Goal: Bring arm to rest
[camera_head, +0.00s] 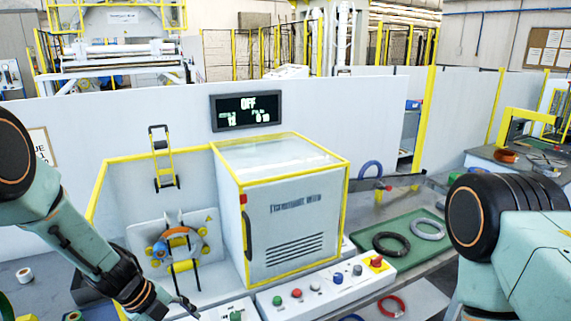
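My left arm (70,230) comes in from the left and slopes down to the right. Its wrist is near the bottom edge, in front of the wrapping machine's orange ring (178,236). My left gripper (188,306) shows only as a dark, thin part at the bottom edge, left of the button panel (338,286); its opening is unclear. My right arm (510,240) fills the lower right, and its gripper is out of view. The display (246,111) above the machine reads OFF.
The white cabinet (296,222) with yellow edges stands in the middle. Right of it, a green tray (400,258) holds a black coil (391,245) and a grey coil (427,228). A red coil (391,306) lies near the bottom edge. A blue coil (370,170) stands behind the tray.

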